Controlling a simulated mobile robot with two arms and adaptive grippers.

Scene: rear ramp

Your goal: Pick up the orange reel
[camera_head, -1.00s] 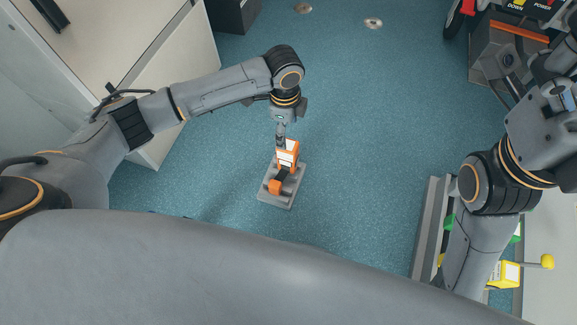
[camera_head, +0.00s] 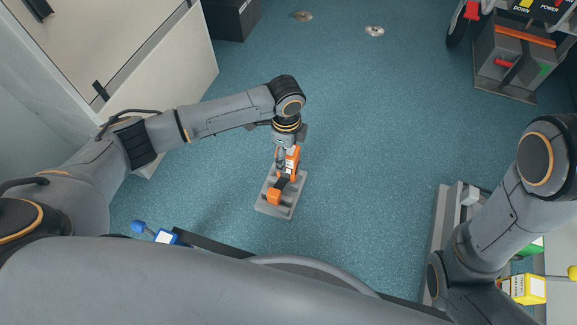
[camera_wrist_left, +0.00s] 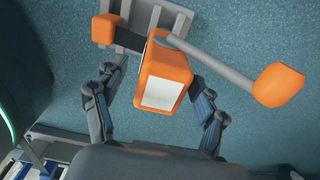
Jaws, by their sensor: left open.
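The orange reel (camera_head: 292,158) has an orange body with a white label, a dark strap and an orange end piece. It rests on a small grey slotted tray (camera_head: 271,208) on the floor. In the left wrist view the reel's labelled body (camera_wrist_left: 178,72) faces me, with a grey crank and orange knob out to the right. My left gripper (camera_head: 284,158) is at the reel from above. The wrist view shows its open fingers (camera_wrist_left: 158,98) on either side of the body, apparently apart from it. My right gripper is out of view.
A grey rack (camera_head: 441,225) with a yellow reel (camera_head: 524,289) and a green one stands at lower right. A blue reel (camera_head: 165,236) shows at lower left. A wheeled unit (camera_head: 514,60) stands at upper right. The blue floor between is clear.

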